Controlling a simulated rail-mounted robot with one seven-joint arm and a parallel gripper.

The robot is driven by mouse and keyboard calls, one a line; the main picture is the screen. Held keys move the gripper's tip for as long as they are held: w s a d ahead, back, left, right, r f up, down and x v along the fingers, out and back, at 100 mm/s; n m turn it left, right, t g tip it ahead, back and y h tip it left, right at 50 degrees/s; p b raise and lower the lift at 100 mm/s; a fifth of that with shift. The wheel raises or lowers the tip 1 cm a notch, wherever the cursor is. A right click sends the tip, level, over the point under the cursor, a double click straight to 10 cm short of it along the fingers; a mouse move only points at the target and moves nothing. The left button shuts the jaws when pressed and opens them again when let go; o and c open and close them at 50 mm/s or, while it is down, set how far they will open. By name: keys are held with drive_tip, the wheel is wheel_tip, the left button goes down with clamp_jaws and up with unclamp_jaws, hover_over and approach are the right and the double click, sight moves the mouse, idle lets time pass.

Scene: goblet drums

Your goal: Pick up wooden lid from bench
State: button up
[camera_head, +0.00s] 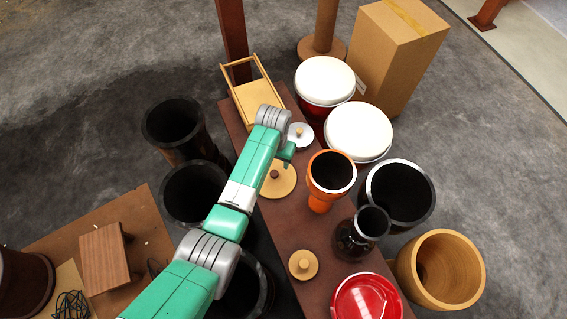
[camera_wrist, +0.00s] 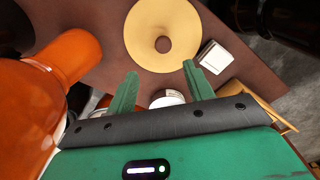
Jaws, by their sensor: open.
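A large round wooden lid (camera_head: 279,184) with a darker knob lies flat on the brown bench (camera_head: 338,262), partly hidden behind my arm. In the wrist view the wooden lid (camera_wrist: 142,38) lies just beyond my fingertips, with its knob near its middle. A smaller wooden lid (camera_head: 296,270) with a pale knob lies nearer the front of the bench. My gripper (camera_head: 290,154) is over the bench, beside the large lid and close to the silver lid. In the wrist view my gripper (camera_wrist: 160,71) has its green fingers spread, with nothing held between them.
An orange goblet drum (camera_head: 320,190) stands right of the large lid. A silver lid (camera_head: 304,143) and a wooden rack (camera_head: 262,105) are behind it. A dark vase (camera_head: 350,243) and a red dish (camera_head: 367,300) stand toward the front. Black drums (camera_head: 190,190) flank the bench.

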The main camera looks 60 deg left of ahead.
sight(274, 173)
drive_tip(key=shift+s+f, duration=0.4)
drive_tip(key=shift+f, duration=0.1)
wheel_tip(274, 173, down, 2)
drive_tip(key=shift+s+f+b, duration=0.1)
drive_tip(key=shift+s+b, duration=0.05)
drive_tip(key=shift+b, duration=0.4)
wheel_tip(274, 173, down, 6)
drive_tip(key=b, duration=0.4)
drive_tip(key=shift+a+b, duration=0.1)
drive_tip(key=shift+b, duration=0.25)
drive_tip(key=shift+w+r, duration=0.2)
drive_tip(key=shift+r, duration=0.05)
drive_tip(key=shift+c, duration=0.4)
clamp_jaws()
